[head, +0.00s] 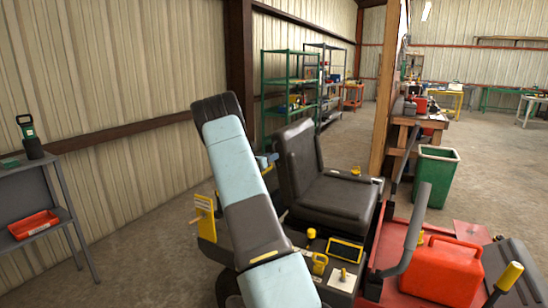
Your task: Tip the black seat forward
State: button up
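The black seat (338,196) stands on the red machine, its cushion level and its backrest (298,155) upright. It is at the middle of the head view, with its left side partly hidden behind my light-blue and dark arm. A small blue-grey part, apparently the end of my arm (266,161), shows just left of the backrest. Most of my gripper is hidden behind my arm link, so I cannot see its fingers or whether it touches the seat.
A yellow bracket (205,217) is on the left. A green bin (435,175) and wooden post stand behind. A grey cart (40,205) stands far left; floor between is clear.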

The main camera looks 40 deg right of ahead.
jog(key=shift+w+d, duration=0.15)
jog(key=shift+d, duration=0.6)
jog(key=shift+w+d, duration=0.15)
jog(key=shift+d, duration=0.6)
jog(key=shift+c, duration=0.4)
grip_shut()
